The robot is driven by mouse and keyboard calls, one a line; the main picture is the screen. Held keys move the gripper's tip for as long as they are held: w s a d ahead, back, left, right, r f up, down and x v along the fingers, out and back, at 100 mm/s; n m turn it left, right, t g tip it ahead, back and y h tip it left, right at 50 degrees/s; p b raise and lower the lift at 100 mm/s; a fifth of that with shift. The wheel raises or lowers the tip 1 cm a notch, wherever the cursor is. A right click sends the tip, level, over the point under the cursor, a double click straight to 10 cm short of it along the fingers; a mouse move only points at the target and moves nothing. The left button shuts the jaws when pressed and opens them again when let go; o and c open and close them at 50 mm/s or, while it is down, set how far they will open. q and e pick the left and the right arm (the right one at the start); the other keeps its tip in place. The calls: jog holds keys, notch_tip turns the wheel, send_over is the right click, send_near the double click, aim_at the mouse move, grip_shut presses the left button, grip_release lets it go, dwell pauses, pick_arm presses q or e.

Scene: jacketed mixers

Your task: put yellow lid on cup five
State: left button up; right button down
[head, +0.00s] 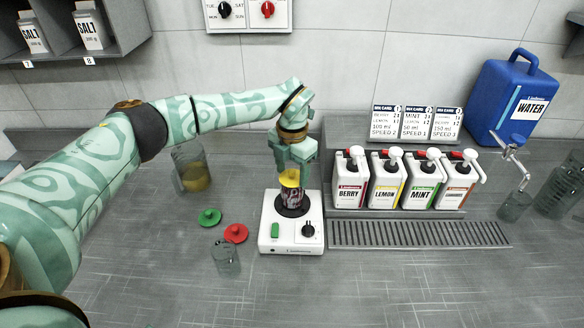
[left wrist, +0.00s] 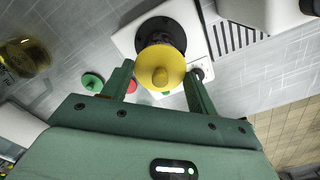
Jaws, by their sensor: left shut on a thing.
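The yellow lid (head: 289,179) with its round knob is held by my left gripper (head: 295,160). In the left wrist view the yellow lid (left wrist: 160,68) lies by the fingertips of my left gripper (left wrist: 158,88). The lid is at the top of a cup (head: 294,197) that stands on the dark round plate of a white mixer base (head: 291,236). I cannot tell whether the lid touches the cup rim, and I cannot read a number on the cup. My right gripper is out of view.
A green lid (head: 209,217), a red lid (head: 236,233) and an empty glass cup (head: 225,258) lie left of the mixer. A jug (head: 191,168) of yellow liquid stands behind them. Several dispensers (head: 350,181) and a drip grate (head: 420,234) are at right. The front counter is clear.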

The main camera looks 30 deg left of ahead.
pick_arm(q)
jog(key=o, duration=1.4)
notch_tip(320, 180, up, 7)
jog(key=p, duration=0.6)
jog(key=shift+f, duration=0.1)
